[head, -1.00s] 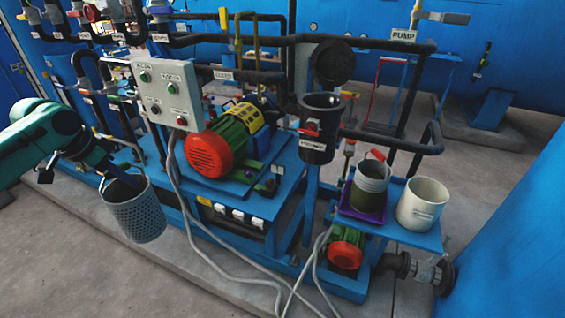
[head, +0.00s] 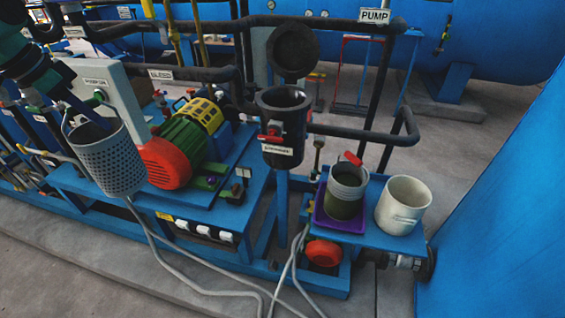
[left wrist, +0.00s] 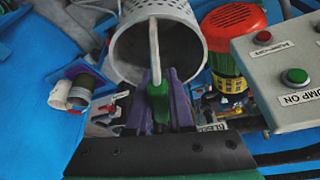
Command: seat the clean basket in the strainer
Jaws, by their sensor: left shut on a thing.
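The clean basket (head: 108,165), a grey perforated cylinder with a bail handle, hangs slightly tilted from my left gripper (head: 76,108). In the left wrist view, my left gripper (left wrist: 158,92) is shut on the handle's green grip, and the open mouth of the basket (left wrist: 180,25) shows beyond it. The strainer (head: 283,140) is a dark, open-topped pot to the right of the basket, apart from it. Its round lid (head: 293,52) stands swung up behind the mouth. The strainer's inside is dark. My right gripper is in neither view.
A used basket (head: 345,195) with a red handle grip stands in a purple tray (head: 322,217) on the blue side shelf. A cream bucket (head: 403,205) stands beside it. The red-and-green motor (head: 170,160) and control box (head: 112,95) are close to the held basket. Black pipes run behind the strainer.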

